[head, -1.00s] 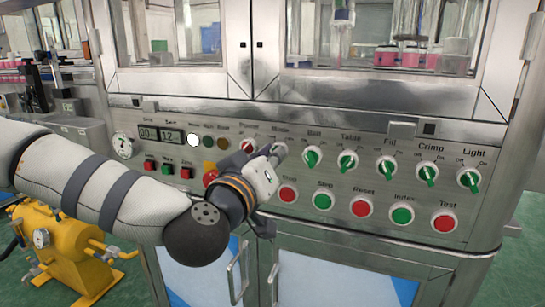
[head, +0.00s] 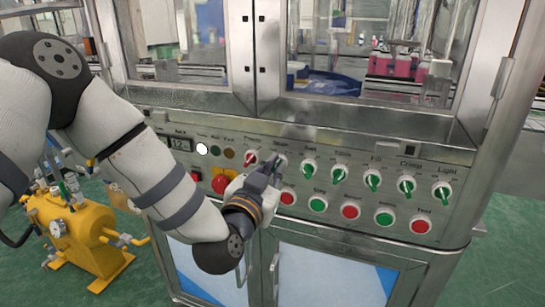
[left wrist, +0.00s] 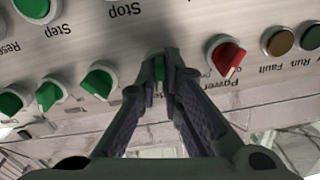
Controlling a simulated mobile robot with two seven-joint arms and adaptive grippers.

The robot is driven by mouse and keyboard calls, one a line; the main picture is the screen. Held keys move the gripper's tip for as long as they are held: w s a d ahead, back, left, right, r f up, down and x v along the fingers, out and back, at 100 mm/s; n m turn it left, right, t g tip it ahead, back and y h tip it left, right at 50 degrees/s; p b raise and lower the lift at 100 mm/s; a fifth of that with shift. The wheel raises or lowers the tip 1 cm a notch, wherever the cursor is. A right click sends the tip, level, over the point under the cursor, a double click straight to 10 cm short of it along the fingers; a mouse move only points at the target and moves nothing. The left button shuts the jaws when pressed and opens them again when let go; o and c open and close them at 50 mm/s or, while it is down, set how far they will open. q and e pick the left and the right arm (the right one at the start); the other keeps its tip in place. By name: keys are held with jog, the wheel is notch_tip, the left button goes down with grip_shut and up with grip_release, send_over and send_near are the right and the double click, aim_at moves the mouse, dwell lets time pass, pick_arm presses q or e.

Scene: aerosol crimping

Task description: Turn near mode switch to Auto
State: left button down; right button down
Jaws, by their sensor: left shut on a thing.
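The mode switch is a small knob on the steel control panel (head: 330,160), second in the row, right of the red power switch (head: 250,160). In the head view my left gripper (head: 274,167) covers most of it. In the left wrist view the green knob of the mode switch (left wrist: 159,73) sits between the fingertips of my left gripper (left wrist: 160,85), which are closed on it from both sides. The knob's pointing direction and its Auto mark are hidden by the fingers. My right gripper is in neither view.
Green belt (head: 308,167) and table (head: 340,173) switches stand to the right. Below are push buttons, including a red one (head: 287,197) close to my gripper and a red emergency stop (head: 221,183). A yellow machine (head: 85,240) stands on the floor at left.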

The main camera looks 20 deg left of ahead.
pick_arm(q)
jog(key=m+p, duration=0.1)
jog(key=m, duration=0.2)
jog(key=shift+r+p, duration=0.2)
jog(key=shift+p, duration=0.2)
jog(key=shift+f+m, duration=0.1)
jog(key=shift+m, duration=0.2)
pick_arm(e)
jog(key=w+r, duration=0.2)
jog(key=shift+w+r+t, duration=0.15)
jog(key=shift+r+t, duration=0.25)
pick_arm(q)
jog(key=c, duration=1.7)
grip_release()
jog(key=shift+f, duration=0.1)
jog(key=s, duration=1.2)
jog(key=shift+a, duration=0.2)
